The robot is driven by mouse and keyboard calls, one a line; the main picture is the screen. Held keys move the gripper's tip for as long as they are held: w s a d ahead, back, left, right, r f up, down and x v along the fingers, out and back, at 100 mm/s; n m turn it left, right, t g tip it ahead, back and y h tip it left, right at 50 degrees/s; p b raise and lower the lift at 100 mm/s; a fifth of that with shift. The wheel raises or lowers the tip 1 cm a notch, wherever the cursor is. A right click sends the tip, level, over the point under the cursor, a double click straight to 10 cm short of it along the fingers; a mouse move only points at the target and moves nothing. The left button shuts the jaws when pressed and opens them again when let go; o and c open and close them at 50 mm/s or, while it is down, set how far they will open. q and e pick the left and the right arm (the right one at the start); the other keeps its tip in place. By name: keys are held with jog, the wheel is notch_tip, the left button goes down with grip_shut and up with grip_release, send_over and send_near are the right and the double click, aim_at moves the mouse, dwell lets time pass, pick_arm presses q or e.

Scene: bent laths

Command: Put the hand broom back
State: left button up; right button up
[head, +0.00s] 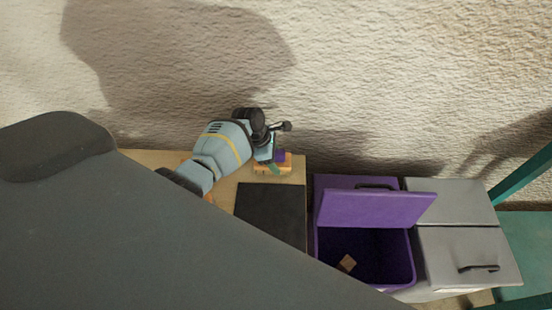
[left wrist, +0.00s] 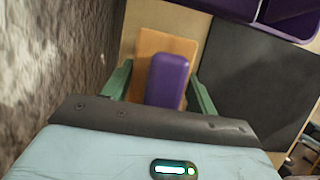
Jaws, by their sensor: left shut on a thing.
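The hand broom seems to be the piece with a purple grip (head: 280,156) and a flat orange-brown block, at the back right of the wooden table. In the left wrist view the purple grip (left wrist: 167,80) lies between the green fingers of my left gripper (left wrist: 160,84), with the orange-brown block behind it. My left gripper (head: 274,158) is shut on this piece, close above the tabletop. Whether the piece touches the table I cannot tell. Bristles do not show. My right gripper is out of view.
A black mat (head: 271,212) lies on the wooden table (head: 228,190). To its right stands a purple bin (head: 412,267) with its lid raised and a small brown block (head: 347,262) inside. A grey closed bin (head: 462,249) stands beside it. A rough wall (head: 350,70) runs behind.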

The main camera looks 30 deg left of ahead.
pick_arm(q)
jog(key=shift+f, duration=0.1)
jog(key=o, duration=0.9)
jog(key=shift+o, duration=0.2)
jog(key=p+v, duration=0.3)
jog(key=v, duration=0.8)
jog(key=shift+w+d+p, duration=0.1)
jog(key=shift+w+p, duration=0.1)
jog(key=shift+p, duration=0.1)
jog(key=shift+s+a+r, duration=0.2)
jog(key=shift+a+r, duration=0.05)
jog(key=shift+r, duration=0.35)
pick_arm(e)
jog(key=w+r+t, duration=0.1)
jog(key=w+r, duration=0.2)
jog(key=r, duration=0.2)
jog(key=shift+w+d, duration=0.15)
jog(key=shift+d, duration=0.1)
pick_arm(q)
jog(key=shift+s+f, duration=0.1)
